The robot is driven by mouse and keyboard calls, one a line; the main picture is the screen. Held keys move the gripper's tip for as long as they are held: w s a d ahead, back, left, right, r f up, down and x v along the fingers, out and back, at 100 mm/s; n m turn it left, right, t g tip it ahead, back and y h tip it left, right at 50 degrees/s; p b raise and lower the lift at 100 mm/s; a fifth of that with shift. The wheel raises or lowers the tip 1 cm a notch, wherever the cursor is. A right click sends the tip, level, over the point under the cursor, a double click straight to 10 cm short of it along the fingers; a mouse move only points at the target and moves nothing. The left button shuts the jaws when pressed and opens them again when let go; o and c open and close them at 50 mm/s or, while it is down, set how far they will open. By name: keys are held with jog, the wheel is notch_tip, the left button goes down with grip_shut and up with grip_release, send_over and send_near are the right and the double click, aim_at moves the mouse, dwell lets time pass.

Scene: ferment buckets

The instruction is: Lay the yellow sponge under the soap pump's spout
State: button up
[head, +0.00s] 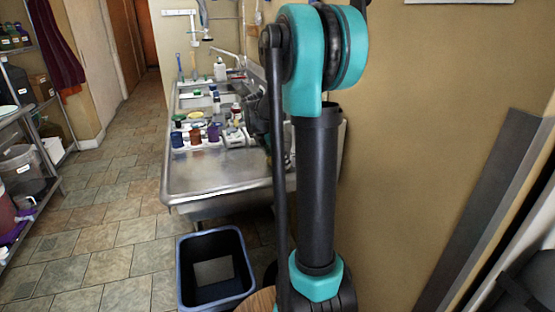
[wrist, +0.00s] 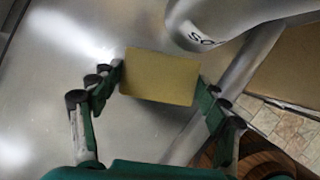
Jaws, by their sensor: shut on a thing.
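The yellow sponge (wrist: 160,76) is a flat rectangle between the two fingers of my gripper (wrist: 160,79) in the wrist view. The fingers press on its left and right ends, over a metal surface. A grey-white rounded body marked "SO" (wrist: 215,22), likely the soap pump, is just beyond the sponge at upper right. Its spout cannot be made out. In the head view my arm hides the gripper and the sponge.
The steel sink counter (head: 215,176) has a bare near end. Several jars and cups, including a purple cup (head: 214,133), stand on it further back. A blue-rimmed bin (head: 183,270) is on the floor below. The wall is close on the right.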

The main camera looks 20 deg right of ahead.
jog(key=o, duration=0.8)
jog(key=shift+f, duration=0.15)
jog(key=v, duration=1.2)
